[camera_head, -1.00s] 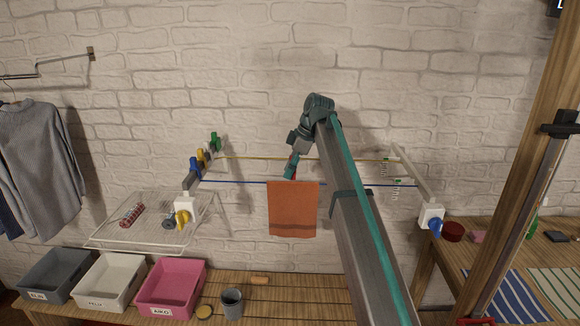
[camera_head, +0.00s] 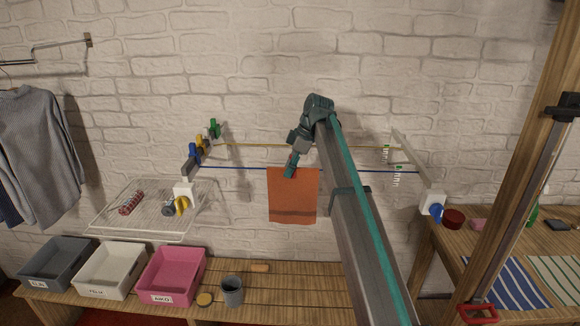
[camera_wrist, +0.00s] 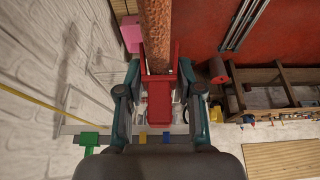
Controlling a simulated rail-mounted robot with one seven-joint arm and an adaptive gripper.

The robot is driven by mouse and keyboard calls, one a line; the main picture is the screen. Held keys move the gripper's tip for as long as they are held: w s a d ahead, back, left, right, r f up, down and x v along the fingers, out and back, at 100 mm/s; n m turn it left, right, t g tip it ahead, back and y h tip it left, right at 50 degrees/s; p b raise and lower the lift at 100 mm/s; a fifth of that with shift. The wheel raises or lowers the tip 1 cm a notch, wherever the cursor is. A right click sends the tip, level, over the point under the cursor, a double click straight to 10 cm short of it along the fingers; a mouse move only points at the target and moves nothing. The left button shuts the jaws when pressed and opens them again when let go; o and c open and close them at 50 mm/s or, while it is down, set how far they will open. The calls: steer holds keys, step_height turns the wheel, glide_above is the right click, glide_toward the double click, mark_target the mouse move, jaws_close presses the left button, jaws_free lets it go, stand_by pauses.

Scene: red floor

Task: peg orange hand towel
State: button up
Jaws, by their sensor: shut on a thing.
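The orange hand towel (camera_head: 293,200) hangs over the front blue line (camera_head: 235,168) of the drying rack, its top edge at the line. In the wrist view my gripper (camera_wrist: 160,100) is shut on a red peg (camera_wrist: 159,103), which sits between both fingers. The towel (camera_wrist: 158,30) is seen edge-on there, and the peg's far end meets it. Whether the peg's jaws straddle the towel and line is hard to tell.
A yellow line (camera_head: 260,146) runs behind, close to the brick wall. Coloured pegs (camera_head: 198,150) sit at the rack's left end. A wire shelf (camera_head: 150,208), grey, white and pink bins (camera_head: 172,275) and a grey cup (camera_head: 231,291) are at lower left. A wooden table (camera_head: 500,240) is right.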

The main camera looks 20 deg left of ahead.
steer(key=o, duration=1)
steer(key=shift+r, duration=0.1)
